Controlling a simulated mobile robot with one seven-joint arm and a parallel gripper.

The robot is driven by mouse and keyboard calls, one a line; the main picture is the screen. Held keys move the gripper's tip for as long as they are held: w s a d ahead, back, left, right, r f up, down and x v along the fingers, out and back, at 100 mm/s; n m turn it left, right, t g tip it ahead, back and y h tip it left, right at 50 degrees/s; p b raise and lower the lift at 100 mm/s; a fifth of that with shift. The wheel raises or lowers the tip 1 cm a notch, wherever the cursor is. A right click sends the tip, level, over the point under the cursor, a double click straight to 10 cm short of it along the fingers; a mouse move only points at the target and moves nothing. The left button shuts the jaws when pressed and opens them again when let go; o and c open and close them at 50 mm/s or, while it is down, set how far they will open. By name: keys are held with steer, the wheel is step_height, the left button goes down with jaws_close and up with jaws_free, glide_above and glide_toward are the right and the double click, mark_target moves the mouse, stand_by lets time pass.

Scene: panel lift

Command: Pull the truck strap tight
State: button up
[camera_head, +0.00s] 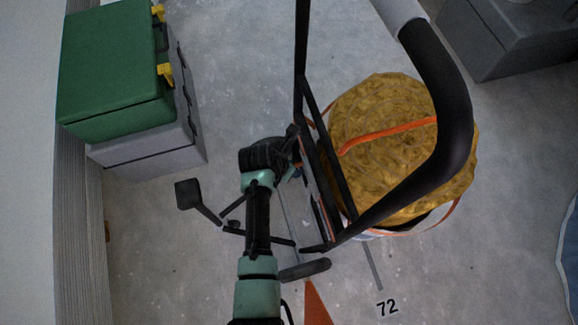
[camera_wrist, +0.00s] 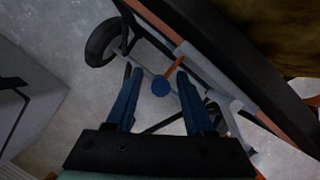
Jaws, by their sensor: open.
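The black-framed hand truck (camera_head: 318,150) stands in the middle of the head view, with a bulky yellow-brown round load (camera_head: 385,100) against it. An orange strap (camera_head: 390,134) crosses the load. In the wrist view a short orange strap piece (camera_wrist: 174,67) runs down to a blue round knob (camera_wrist: 160,86). My gripper (camera_wrist: 160,80) is open, with one blue finger on each side of the knob; I cannot tell whether either touches it. In the head view my gripper (camera_head: 296,170) is at the truck's left side, its fingers mostly hidden by my wrist.
A green case (camera_head: 115,70) with yellow latches sits on a grey box (camera_head: 150,153) at the upper left. A dark grey box (camera_head: 515,35) is at the upper right. A truck wheel (camera_wrist: 103,43) shows in the wrist view. The floor is marked "72" (camera_head: 387,308).

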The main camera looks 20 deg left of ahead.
steer(key=shift+f, duration=0.15)
steer(key=shift+c, duration=0.2)
jaws_close()
stand_by(1.2)
